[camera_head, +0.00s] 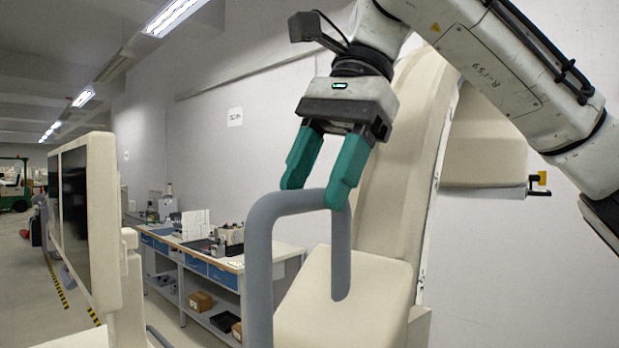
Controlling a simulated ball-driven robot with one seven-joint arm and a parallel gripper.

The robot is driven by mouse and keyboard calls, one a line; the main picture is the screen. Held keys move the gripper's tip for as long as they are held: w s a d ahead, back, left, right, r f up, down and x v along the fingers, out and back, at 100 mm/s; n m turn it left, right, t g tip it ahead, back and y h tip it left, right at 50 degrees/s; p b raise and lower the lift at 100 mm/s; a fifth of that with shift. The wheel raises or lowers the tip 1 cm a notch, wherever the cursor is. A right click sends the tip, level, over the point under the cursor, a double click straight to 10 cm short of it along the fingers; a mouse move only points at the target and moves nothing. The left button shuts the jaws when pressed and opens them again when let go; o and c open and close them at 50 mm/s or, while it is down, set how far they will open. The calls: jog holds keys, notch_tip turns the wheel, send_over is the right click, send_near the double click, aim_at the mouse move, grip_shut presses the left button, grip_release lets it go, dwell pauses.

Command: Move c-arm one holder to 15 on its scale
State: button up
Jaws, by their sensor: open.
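A cream c-arm (400,150) with a tall curved body fills the middle right. A grey tubular handle (260,265), bent in an upside-down U, stands in front of its cream base. My gripper (316,194) comes down from above with its green fingers apart. The fingertips are at the handle's top bar, one toward its middle and one overlapping its right bend. I cannot tell whether they touch the bar or whether it lies between them. No scale or reading of 15 can be made out, and I cannot tell which part is the holder.
A cream-framed monitor cart (100,220) stands at the left. A workbench (270,255) with small items and boxes is behind, along the grey wall. A cream block (485,155) with a black and yellow fitting (540,184) is at the right, below my arm. Open floor shows far left.

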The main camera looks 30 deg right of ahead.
jog(key=shift+a+f, duration=0.1)
jog(key=shift+f, duration=0.15)
grip_shut()
dwell(0.4)
